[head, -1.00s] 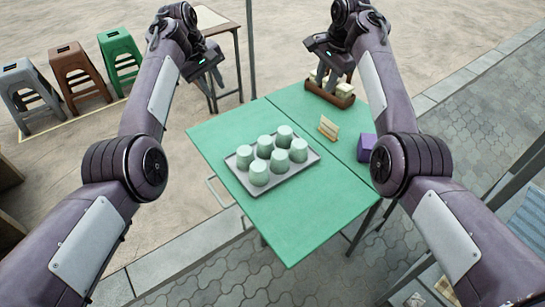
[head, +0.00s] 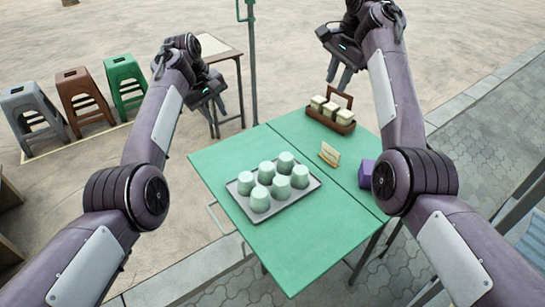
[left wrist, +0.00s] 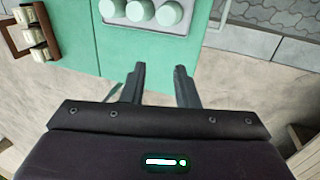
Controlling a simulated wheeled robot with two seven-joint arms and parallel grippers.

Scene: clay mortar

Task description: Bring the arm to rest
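My left gripper (head: 229,119) is raised in the air beyond the far left side of the green table (head: 299,252). It also shows in the left wrist view (left wrist: 160,84), with its two fingers apart and nothing between them. My right gripper (head: 338,78) is raised beyond the table's far right part, above and behind the wooden caddy. Its fingers look parted and hold nothing. A grey tray (head: 283,208) with several pale green cups (head: 260,199) upside down lies on the table, clear of both grippers.
A wooden caddy (head: 345,128) with white-topped jars, a small wooden holder (head: 329,154) and a purple box (head: 366,174) stand on the table's right part. Stools (head: 84,100) stand at the left. A pole (head: 252,70) and a second table (head: 222,48) stand behind.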

